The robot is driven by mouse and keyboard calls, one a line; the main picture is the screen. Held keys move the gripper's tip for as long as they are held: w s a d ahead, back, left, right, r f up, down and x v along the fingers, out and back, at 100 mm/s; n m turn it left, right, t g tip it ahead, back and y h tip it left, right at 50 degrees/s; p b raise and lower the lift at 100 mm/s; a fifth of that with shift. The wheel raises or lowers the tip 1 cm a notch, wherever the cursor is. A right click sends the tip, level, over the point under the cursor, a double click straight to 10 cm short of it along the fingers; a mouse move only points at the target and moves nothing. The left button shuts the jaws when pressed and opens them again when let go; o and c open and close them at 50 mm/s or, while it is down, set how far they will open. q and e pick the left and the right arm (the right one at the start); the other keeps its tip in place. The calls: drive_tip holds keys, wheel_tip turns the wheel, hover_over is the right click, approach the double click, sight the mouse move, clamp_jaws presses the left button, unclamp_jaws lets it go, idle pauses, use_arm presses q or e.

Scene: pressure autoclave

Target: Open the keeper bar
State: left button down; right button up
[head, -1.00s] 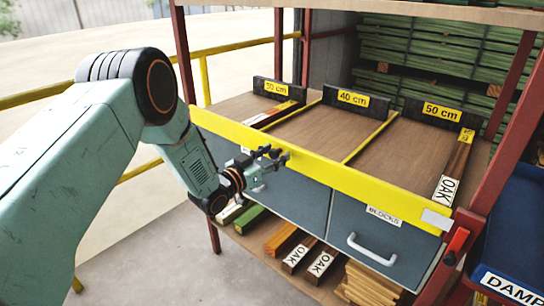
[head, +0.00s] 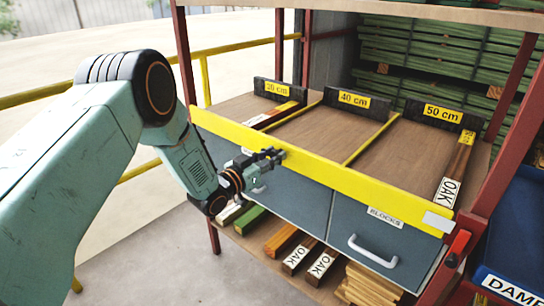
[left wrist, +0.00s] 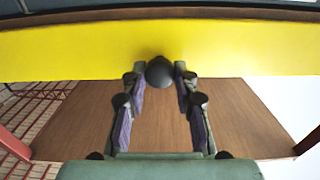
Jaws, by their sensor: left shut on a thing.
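The keeper bar (head: 340,180) is a long yellow bar lying across the front edge of the shelf, from the left post to the right post. A dark round knob (left wrist: 160,71) stands out from its face in the left wrist view, where the bar (left wrist: 70,50) spans the whole width. My left gripper (head: 271,156) is at the bar's front, left of its middle. In the left wrist view its fingers (left wrist: 160,82) sit on both sides of the knob, shut on it. My right gripper is not in view.
Behind the bar, the wooden shelf (head: 400,150) has lanes marked with cm labels and an OAK piece (head: 452,180) at the right. Below are grey drawers (head: 360,225) with handles. A red handle (head: 457,246) is on the right post (head: 495,180). A blue bin (head: 515,230) stands at the right.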

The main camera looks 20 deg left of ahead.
use_arm(q)
drive_tip(key=shift+f, duration=0.15)
drive_tip(key=shift+s+a+f+t+h+b, duration=0.1)
drive_tip(key=shift+s+f+t+h+b, duration=0.55)
drive_tip(key=shift+b, duration=1.85)
drive_tip(key=shift+a+f+t+h+b, duration=0.15)
drive_tip(key=shift+f+t+b, duration=0.5)
drive_tip(key=shift+t+b, duration=1.4)
drive_tip(key=shift+s+a+f+t+h+b, duration=0.1)
drive_tip(key=shift+s+f+t+h+b, duration=0.45)
drive_tip(key=shift+b, duration=2.45)
drive_tip(key=shift+w+f, duration=0.1)
drive_tip(key=shift+w, duration=0.1)
drive_tip(key=c, duration=1)
unclamp_jaws()
